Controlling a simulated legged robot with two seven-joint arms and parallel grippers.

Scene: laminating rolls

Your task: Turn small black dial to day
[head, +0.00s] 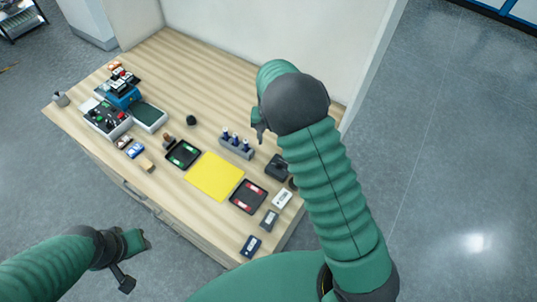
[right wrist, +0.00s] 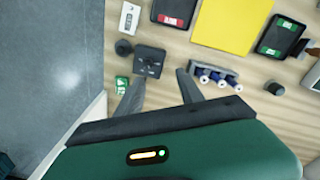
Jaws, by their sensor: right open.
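A small square black box with a dial and pale markings on its top sits near the table's right edge in the head view (head: 278,167). In the right wrist view the dial box (right wrist: 149,61) lies just beyond my fingertips, nearer the left finger in the picture. My right gripper (right wrist: 159,92) is open and empty above the table, apart from the dial. In the head view my right gripper (head: 259,130) is partly hidden by its own arm. My left gripper (head: 133,262) is off the table's front side, its fingers spread and empty. The dial's setting is too small to read.
A rack of blue-capped bottles (right wrist: 215,75) stands close beside my right finger. A round black knob (right wrist: 124,47) and a green-marked piece (right wrist: 122,84) lie near the dial box. A yellow mat (head: 215,177) and black trays (head: 248,197) lie nearby. A white wall (head: 275,40) stands behind the table.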

